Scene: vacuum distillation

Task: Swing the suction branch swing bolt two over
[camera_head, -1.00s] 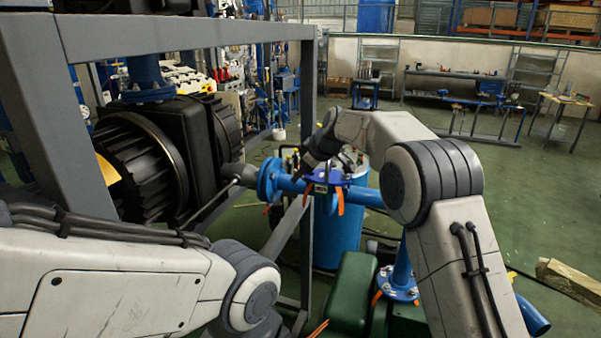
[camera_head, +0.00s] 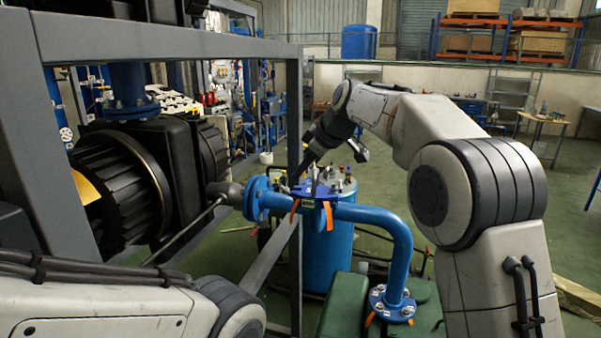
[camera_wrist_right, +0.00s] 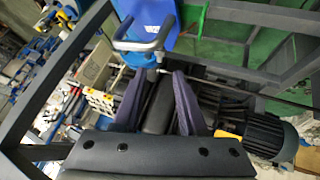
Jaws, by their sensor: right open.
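The blue suction pipe (camera_head: 375,215) runs from a flange beside the grey frame and bends down to a lower flange (camera_head: 392,305). A dark blue joint (camera_head: 316,192) with small metal parts and orange tags (camera_head: 328,214) sits on the pipe; I cannot tell which part is swing bolt two. My right gripper (camera_head: 300,172) points down just above and left of this joint, apart from it as far as I can see. In the right wrist view its two fingers (camera_wrist_right: 157,85) are open, with a grey U-shaped metal piece (camera_wrist_right: 145,38) beyond the tips. My left gripper is out of view.
A grey frame (camera_head: 165,50) with a black ribbed machine (camera_head: 125,185) stands left. A blue tank (camera_head: 328,245) stands behind the pipe, and a green housing (camera_head: 350,305) below it. A bar with a dark knob (camera_head: 225,193) reaches toward the flange.

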